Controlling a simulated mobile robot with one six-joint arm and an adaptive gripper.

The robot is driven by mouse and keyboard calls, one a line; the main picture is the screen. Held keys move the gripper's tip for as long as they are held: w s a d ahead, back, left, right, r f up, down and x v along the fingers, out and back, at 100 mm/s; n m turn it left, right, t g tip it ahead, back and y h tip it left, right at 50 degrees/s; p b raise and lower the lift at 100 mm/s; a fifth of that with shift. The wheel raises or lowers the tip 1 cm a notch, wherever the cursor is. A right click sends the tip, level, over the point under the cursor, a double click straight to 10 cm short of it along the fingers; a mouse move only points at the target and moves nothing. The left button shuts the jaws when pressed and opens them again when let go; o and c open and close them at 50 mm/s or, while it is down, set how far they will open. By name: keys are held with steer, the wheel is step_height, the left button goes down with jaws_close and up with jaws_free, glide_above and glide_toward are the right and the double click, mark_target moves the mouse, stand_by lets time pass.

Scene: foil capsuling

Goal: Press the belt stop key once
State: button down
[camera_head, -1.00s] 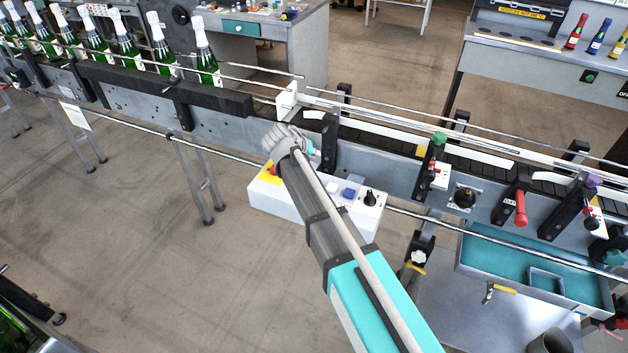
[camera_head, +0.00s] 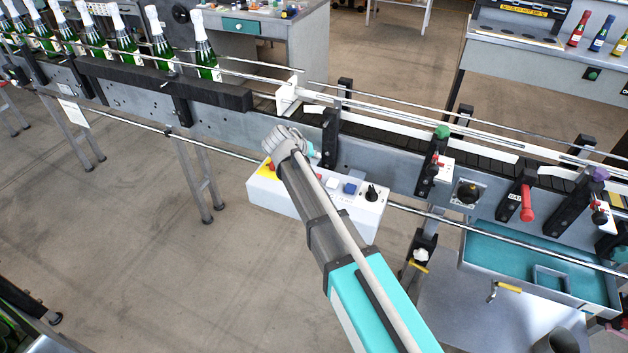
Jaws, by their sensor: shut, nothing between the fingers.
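The white control box (camera_head: 272,197) hangs at the near side of the conveyor, in the middle of the view. On its top are a yellow patch with a red button (camera_head: 269,169) at the left, a small red key (camera_head: 319,176), a white key (camera_head: 333,183), a blue key (camera_head: 349,188) and a black knob (camera_head: 371,193). No key labels are readable. My arm crosses over the box, its wrist above the box's left part.
The conveyor (camera_head: 215,122) runs across behind the box, with several green bottles (camera_head: 204,48) at the left. Black brackets, a red handle (camera_head: 526,204) and a guide rail (camera_head: 415,211) lie to the right. A teal tray (camera_head: 510,257) is at lower right.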

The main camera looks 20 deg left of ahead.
mark_target(319, 174)
steer(key=shift+f+b, duration=2.5)
steer(key=shift+f, duration=0.3)
steer(key=shift+f, duration=0.2)
steer(key=shift+f+b, duration=0.25)
steer(key=shift+b, duration=0.2)
steer(key=shift+f+b, duration=0.5)
stand_by(0.5)
steer(key=shift+r, duration=0.2)
steer(key=shift+r+p, duration=0.8)
steer(key=shift+p, duration=0.2)
steer(key=shift+r+p, duration=2.5)
